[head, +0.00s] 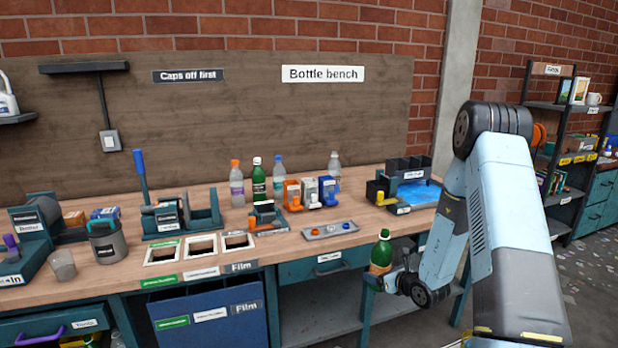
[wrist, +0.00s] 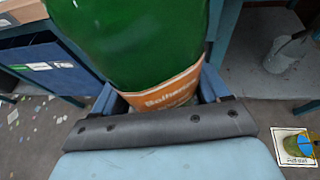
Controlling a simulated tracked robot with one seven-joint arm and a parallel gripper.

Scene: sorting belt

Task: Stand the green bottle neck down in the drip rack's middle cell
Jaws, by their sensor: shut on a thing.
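A green bottle (head: 381,252) with an orange label is held upright, neck up, in front of the bench's front edge. My gripper (head: 380,277) is shut on its lower part. In the wrist view the green bottle (wrist: 135,45) fills the top middle, its orange label just above the gripper's dark edge; its neck is out of that view. A dark rack with upright dividers (head: 408,166), apparently the drip rack, stands at the bench's right end beside a blue surface. I cannot make out its cells clearly. The held bottle is below and left of it, apart from it.
Another green bottle (head: 258,182) stands among several bottles at the bench's back. A small grey tray (head: 331,231) with caps lies near the front edge. A blue bin (head: 208,314) hangs below the bench. A shelf (head: 551,105) stands at right.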

